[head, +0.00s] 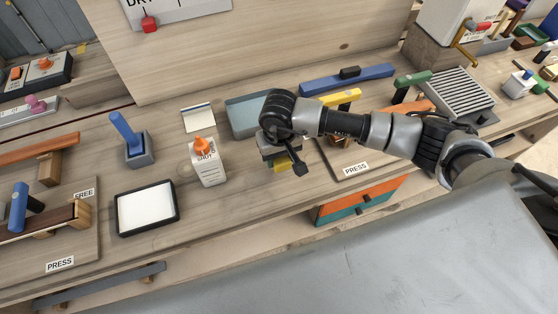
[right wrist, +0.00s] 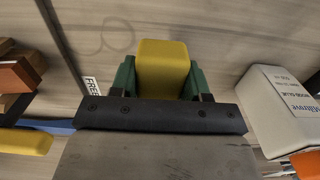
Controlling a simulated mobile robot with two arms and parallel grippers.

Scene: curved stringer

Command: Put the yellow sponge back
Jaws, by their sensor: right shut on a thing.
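The yellow sponge (right wrist: 162,62) is a small block between the two green-padded fingers of my right gripper (right wrist: 160,78) in the right wrist view. The fingers press on its two sides and it sticks out past them. In the head view my right gripper (head: 283,158) hangs over the front part of the workbench, and part of the sponge (head: 281,165) shows below it. A shallow blue-grey tray (head: 243,118) lies just behind the wrist, partly hidden by it. The height of the sponge above the bench is hard to tell. My left gripper is not in view.
A white glue bottle (head: 208,165) with an orange cap stands close left of the gripper. A black-framed white pad (head: 146,207) and a blue-handled tool (head: 128,138) are farther left. An orange and teal drawer unit (head: 360,200) is below.

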